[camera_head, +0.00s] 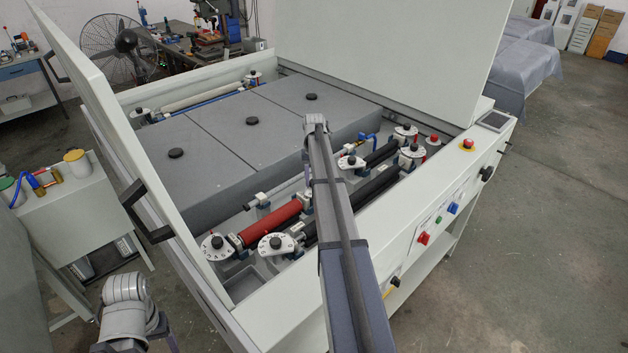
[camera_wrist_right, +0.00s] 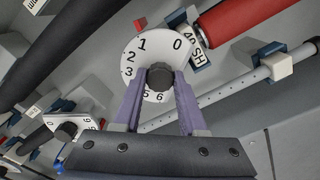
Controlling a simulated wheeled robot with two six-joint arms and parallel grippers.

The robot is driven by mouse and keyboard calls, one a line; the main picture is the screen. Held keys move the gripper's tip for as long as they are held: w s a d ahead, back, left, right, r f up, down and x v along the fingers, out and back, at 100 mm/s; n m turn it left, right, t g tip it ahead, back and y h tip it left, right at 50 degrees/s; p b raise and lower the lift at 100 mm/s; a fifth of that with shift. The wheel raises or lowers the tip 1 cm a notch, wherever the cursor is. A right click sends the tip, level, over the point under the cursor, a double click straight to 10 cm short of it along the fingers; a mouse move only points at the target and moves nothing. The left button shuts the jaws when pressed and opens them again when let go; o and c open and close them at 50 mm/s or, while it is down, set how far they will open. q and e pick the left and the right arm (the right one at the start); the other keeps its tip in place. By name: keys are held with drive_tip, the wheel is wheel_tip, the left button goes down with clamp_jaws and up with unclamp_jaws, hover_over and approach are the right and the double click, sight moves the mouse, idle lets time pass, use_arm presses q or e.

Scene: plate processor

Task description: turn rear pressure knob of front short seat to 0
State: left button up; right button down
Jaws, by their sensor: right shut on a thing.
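In the right wrist view, a white dial plate (camera_wrist_right: 134,58) carries black numbers, with 0, 1, 2, 3, 5 and 6 readable. A black knob (camera_wrist_right: 160,76) sits at its centre. My right gripper (camera_wrist_right: 159,84) has its two purple fingers shut on this knob, one on each side. A small red marker (camera_wrist_right: 140,24) lies just outside the dial, closest to the 1. A label reading 40SH is beside the dial, near the end of a red roller (camera_wrist_right: 240,18). In the head view, my right arm hides its gripper and the held knob. My left gripper is out of the picture.
Other white dials with black knobs stand at the near roller ends (camera_head: 217,245) and to the right (camera_head: 411,151). A second dial (camera_wrist_right: 68,130) shows in the wrist view. Rollers and grey blocks (camera_head: 200,150) fill the machine. A raised white lid (camera_head: 400,50) stands behind.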

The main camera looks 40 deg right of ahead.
drive_tip(key=n, duration=0.5)
drive_tip(key=shift+n, duration=0.3)
drive_tip(key=n, duration=0.4)
drive_tip(key=shift+n, duration=0.7)
drive_tip(key=shift+c, duration=2.3)
unclamp_jaws()
wheel_tip(320, 180, up, 8)
drive_tip(key=p, duration=0.8)
drive_tip(key=shift+f, duration=0.1)
